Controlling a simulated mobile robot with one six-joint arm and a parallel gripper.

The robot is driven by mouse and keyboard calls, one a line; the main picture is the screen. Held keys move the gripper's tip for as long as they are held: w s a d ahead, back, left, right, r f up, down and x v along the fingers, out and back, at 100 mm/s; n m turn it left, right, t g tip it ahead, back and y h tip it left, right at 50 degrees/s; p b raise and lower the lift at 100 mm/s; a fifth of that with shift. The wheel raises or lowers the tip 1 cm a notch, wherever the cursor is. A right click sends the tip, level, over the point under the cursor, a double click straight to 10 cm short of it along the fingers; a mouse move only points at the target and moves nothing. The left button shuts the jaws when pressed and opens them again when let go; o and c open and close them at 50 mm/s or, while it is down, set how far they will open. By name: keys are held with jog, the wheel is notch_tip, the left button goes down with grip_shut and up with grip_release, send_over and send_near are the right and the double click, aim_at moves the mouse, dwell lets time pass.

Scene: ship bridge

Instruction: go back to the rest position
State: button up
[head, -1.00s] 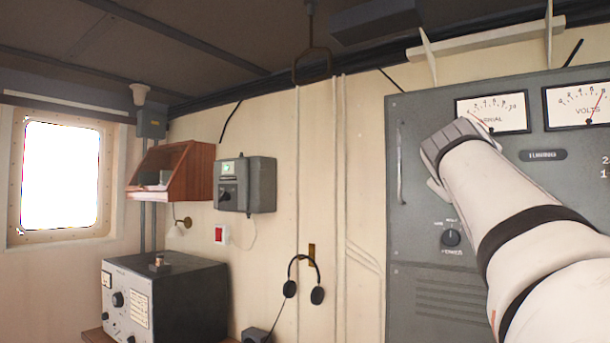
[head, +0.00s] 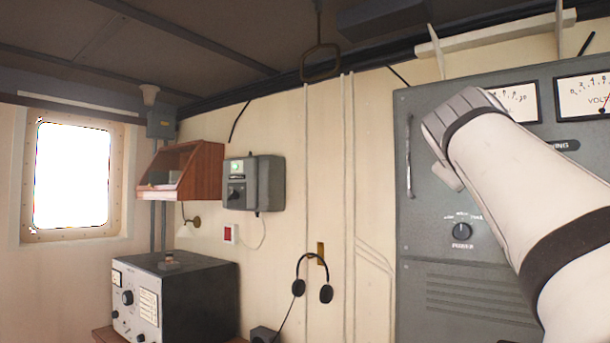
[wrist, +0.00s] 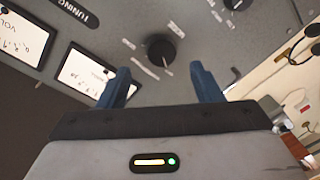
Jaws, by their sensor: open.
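My gripper (head: 440,140) is raised in front of the grey cabinet (head: 414,240) in the head view, over its upper left part. Its fingers are mostly hidden there by my own arm. In the wrist view my gripper (wrist: 160,85) shows two blue fingers wide apart with nothing between them. A black knob (wrist: 161,50) on the grey panel shows beyond the gap, apart from the fingers.
The cabinet has a handle (head: 409,155), a power knob (head: 461,231) and dial meters (head: 583,97). To the left are hanging headphones (head: 312,278), a grey wall box (head: 268,184), a wooden shelf (head: 207,170) and a radio set (head: 205,300). Bare wall lies between headphones and cabinet.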

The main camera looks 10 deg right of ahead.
jog(key=v, duration=0.2)
jog(key=shift+s+a, duration=0.2)
jog(key=shift+a, duration=0.05)
jog(key=shift+f, duration=0.1)
